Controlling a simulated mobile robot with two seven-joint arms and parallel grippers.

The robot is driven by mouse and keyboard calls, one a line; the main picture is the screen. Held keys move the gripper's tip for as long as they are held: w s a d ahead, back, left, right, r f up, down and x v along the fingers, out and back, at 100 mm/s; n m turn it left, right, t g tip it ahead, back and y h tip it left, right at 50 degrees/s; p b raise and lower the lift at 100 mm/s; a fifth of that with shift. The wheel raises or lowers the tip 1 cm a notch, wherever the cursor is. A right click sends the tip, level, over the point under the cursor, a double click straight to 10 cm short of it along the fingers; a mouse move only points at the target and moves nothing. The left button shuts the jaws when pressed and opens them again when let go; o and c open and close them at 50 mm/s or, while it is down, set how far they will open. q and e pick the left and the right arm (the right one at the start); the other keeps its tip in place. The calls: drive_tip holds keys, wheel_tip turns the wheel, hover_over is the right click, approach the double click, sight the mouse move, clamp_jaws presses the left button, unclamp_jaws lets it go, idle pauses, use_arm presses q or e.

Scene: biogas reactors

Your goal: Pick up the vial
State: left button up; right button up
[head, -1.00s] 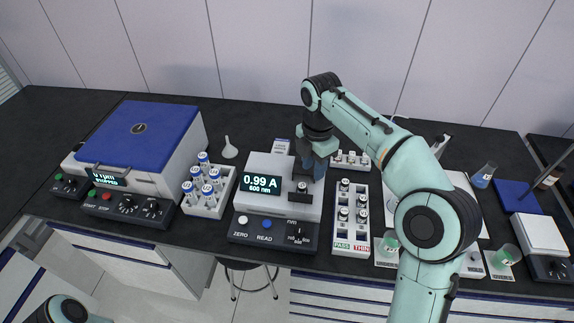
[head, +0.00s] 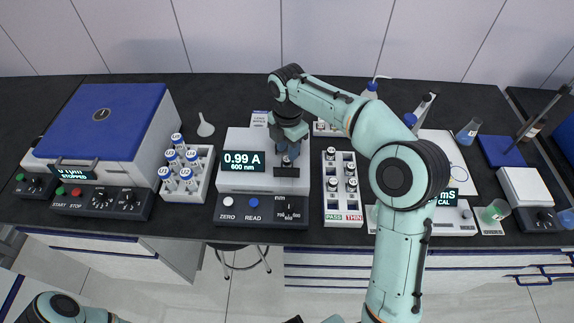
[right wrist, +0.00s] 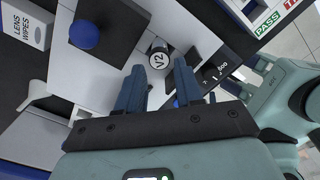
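The vial (right wrist: 159,58), with a white cap marked V2, stands in the holder of the white photometer (head: 240,181), whose display reads 0.99 A at 600 nm. My right gripper (head: 287,151) is over the holder and partly hides the vial in the head view. In the right wrist view the two blue fingers of this gripper (right wrist: 158,78) are apart. The vial cap shows in the gap just beyond the fingertips, with no visible grip on it. My left gripper is out of view; only part of that arm shows at the bottom left.
A white rack (head: 202,188) of capped vials stands left of the photometer. A PASS/THIN rack (head: 329,205) with several vials stands to its right. A blue-lidded centrifuge (head: 105,120) is at the left. A white funnel (head: 205,126) and a lens wipes box (right wrist: 28,22) are behind.

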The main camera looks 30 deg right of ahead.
sight(287, 159)
wheel_tip(287, 159, down, 4)
drive_tip(key=shift+f, duration=0.1)
clamp_jaws()
